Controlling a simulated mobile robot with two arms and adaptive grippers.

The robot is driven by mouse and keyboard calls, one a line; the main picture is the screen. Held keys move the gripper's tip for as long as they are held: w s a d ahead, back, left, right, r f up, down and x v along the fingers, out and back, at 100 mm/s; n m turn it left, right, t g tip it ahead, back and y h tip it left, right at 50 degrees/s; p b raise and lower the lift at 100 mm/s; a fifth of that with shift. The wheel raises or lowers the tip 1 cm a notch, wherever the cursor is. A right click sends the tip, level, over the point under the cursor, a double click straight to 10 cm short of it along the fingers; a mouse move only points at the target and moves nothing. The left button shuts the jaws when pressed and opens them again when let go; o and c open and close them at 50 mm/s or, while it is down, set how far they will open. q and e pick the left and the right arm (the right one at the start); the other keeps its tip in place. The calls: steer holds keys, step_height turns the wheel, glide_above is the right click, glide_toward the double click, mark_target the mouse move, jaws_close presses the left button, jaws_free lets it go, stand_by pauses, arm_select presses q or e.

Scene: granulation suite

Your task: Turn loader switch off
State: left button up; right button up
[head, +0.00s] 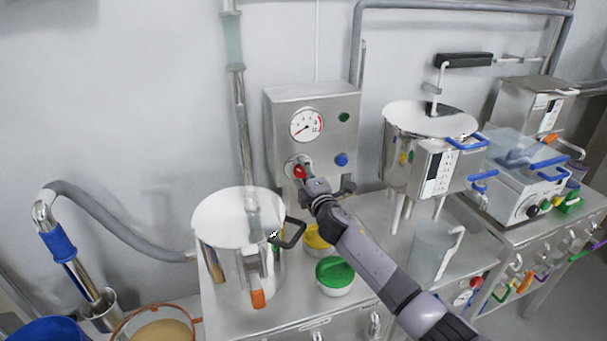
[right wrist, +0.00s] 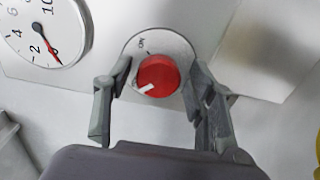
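The loader switch is a red round knob (head: 299,172) on the front of a grey metal control box (head: 275,135). In the right wrist view the knob (right wrist: 160,73) sits on a round plate with "ON" printed at its upper left. The knob's white mark points to the lower left, away from "ON". My right gripper (head: 306,168) is at the knob, with one finger on either side. In the right wrist view its fingers are open, with a small gap between each and the knob. My left gripper is not in view.
A pressure gauge (head: 306,125) sits above the knob, with green (head: 344,117) and blue (head: 341,160) buttons to the right. A steel vessel (head: 225,245) with a black handle stands at front left. Yellow and green-lidded tubs (head: 335,272) stand on the bench below my arm.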

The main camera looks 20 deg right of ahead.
steer(key=shift+o, duration=0.2)
steer(key=s, duration=1.2)
steer(key=shift+d, duration=0.25)
